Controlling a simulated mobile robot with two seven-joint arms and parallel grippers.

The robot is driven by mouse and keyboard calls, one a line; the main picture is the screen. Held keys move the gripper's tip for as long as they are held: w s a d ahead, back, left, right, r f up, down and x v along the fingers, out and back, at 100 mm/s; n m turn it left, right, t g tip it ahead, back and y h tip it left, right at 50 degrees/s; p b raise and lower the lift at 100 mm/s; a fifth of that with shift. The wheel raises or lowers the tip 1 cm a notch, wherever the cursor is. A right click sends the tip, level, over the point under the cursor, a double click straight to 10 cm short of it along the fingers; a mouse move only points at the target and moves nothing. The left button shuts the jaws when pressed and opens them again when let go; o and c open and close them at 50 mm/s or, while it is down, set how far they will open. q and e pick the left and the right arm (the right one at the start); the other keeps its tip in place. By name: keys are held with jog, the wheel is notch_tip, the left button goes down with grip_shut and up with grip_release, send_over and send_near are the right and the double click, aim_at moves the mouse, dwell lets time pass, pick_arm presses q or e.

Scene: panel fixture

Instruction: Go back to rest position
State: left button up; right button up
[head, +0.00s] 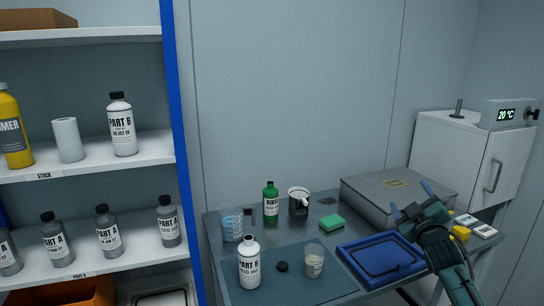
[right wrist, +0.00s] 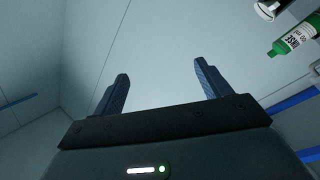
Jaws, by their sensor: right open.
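My right gripper (head: 412,206) is above the right part of the grey table (head: 300,285), close to the blue tray (head: 382,258) and the grey flat case (head: 385,190). In the right wrist view its two fingers (right wrist: 160,90) stand wide apart with nothing between them. My left gripper is in neither view.
Bottle shelves (head: 85,170) are left; a white cabinet (head: 455,160) is right.

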jog(key=s+a+f+m+g+y, duration=0.1)
jog(key=s+a+f+m+g, duration=0.15)
jog(key=s+a+f, duration=0.65)
jog(key=s+a+f+m+g+y, duration=0.25)
jog(key=s+f, duration=0.45)
jog(key=f, duration=0.7)
jog(key=s+a+f+g, duration=0.1)
jog(key=s+a+f, duration=0.1)
jog(key=s, duration=0.6)
jog(key=s+a+f+g+y, duration=0.1)
jog(key=s+a+f, duration=0.1)
jog(key=s+a, duration=0.2)
jog(key=s+a+f+g, duration=0.1)
jog(key=s+a+f, duration=0.1)
jog(key=s, duration=0.9)
jog(key=shift+s+a+f+g, duration=0.3)
jog(key=shift+a+f+g, duration=0.1)
jog(key=shift+a, duration=0.35)
